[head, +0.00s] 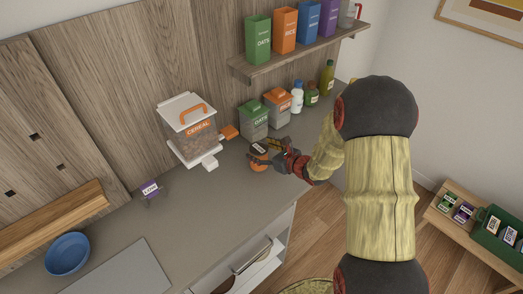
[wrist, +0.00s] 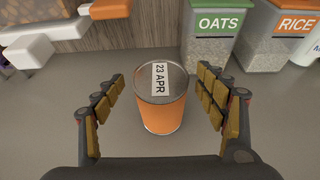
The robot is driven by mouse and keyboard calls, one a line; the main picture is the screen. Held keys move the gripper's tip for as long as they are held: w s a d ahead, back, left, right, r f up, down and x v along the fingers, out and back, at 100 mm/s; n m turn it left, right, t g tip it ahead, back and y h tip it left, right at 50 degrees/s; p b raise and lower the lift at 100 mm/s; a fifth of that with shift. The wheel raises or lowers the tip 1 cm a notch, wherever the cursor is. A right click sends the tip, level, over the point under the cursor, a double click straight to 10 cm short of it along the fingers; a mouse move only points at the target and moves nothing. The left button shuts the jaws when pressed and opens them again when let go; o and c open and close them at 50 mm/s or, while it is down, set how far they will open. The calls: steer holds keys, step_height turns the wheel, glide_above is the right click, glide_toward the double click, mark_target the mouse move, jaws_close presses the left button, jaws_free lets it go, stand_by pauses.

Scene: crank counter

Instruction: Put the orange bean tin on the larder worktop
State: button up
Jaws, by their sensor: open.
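The orange bean tin (wrist: 162,112) stands upright on the grey counter, with a "23 APR" label on its lid. It lies between the two fingers of my gripper (wrist: 163,112) in the wrist view, with a gap on each side. In the head view the orange tin (head: 258,165) is partly hidden by my gripper (head: 268,156), which is open around it. I cannot tell which surface in view is the larder worktop.
A cereal dispenser (head: 188,130) stands left of the tin. An oats canister (head: 254,122) and a rice canister (head: 278,106) stand behind it, with bottles beyond. A shelf (head: 300,55) overhangs the back. The counter in front of the dispenser is mostly clear.

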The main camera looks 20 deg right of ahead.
steer(key=p+v, duration=0.2)
steer(key=v, duration=0.9)
steer(key=s+a+r+n+g+y, duration=0.1)
steer(key=s+a+r+n+g, duration=0.1)
steer(key=s+a+r+n, duration=0.3)
steer(key=s+a+r+n+g+y, duration=0.2)
steer(key=s+a+n+g, duration=0.1)
steer(key=a+n, duration=0.45)
steer(key=s+a+r+n+g+y, duration=0.1)
steer(key=s+a+r+n+g, duration=0.1)
steer(key=s+a+r+n, duration=0.4)
steer(key=s+n+g+h, duration=0.2)
steer(key=s+n+h, duration=0.2)
steer(key=s+n, duration=0.3)
steer(key=s+d+r+n+t+h, duration=0.1)
steer(key=s+d+r+n+h, duration=0.2)
steer(key=n, duration=0.4)
step_height(320, 180, up, 2)
steer(key=d+h, duration=0.1)
steer(key=d, duration=0.1)
steer(key=shift+d+r+t+b, duration=0.25)
steer(key=shift+d+t+b, duration=0.05)
steer(key=shift+t+b, duration=0.1)
